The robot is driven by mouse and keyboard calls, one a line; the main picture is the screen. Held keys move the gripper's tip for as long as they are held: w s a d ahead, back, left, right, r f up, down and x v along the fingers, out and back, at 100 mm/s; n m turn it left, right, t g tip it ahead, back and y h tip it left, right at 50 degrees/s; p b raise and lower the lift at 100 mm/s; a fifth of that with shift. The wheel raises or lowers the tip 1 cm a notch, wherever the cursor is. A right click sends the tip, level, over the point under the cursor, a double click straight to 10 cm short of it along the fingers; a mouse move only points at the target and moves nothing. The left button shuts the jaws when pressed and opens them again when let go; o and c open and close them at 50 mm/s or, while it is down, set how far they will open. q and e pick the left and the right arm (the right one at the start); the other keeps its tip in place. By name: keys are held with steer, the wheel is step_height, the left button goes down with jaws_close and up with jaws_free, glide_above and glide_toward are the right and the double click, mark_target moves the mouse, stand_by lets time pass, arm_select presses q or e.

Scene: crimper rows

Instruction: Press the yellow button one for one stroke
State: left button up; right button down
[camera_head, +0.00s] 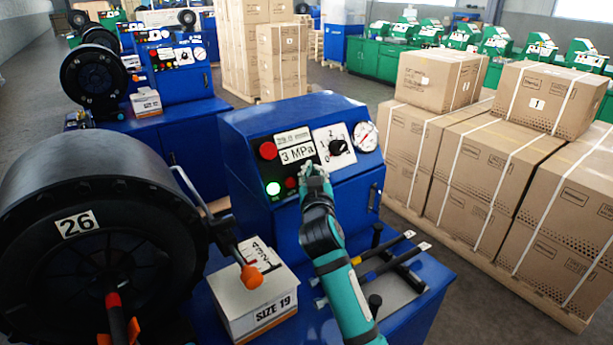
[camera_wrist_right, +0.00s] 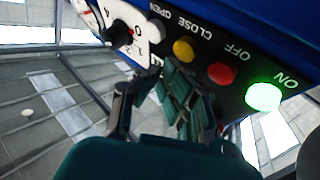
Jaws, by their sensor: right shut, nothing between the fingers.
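The blue crimper's control panel (camera_head: 310,150) faces me in the head view. The yellow button (camera_wrist_right: 183,50) shows in the wrist view under the upside-down CLOSE and OPEN labels, beside the red OFF button (camera_wrist_right: 222,73) and the lit green ON button (camera_wrist_right: 263,97). My right gripper (camera_head: 314,176) is at the panel and hides the yellow button in the head view. In the wrist view my right gripper (camera_wrist_right: 162,72) is shut and empty, its tips very close to the yellow button. I cannot tell whether they touch it. My left gripper is out of view.
A large red button (camera_head: 268,151), a dial knob (camera_head: 337,146) and a pressure gauge (camera_head: 365,136) share the panel. A black crimper head marked 26 (camera_head: 77,224), an orange-knobbed lever (camera_head: 251,277) and a SIZE 19 box (camera_head: 268,315) stand left. Stacked cartons (camera_head: 480,170) stand right.

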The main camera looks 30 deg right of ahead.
steer(key=s+r+p, duration=0.2)
steer(key=s+p, duration=0.1)
steer(key=s, duration=0.1)
steer(key=shift+s+d+r, duration=0.1)
steer(key=shift+d+r, duration=0.05)
steer(key=shift+r, duration=0.25)
stand_by(2.2)
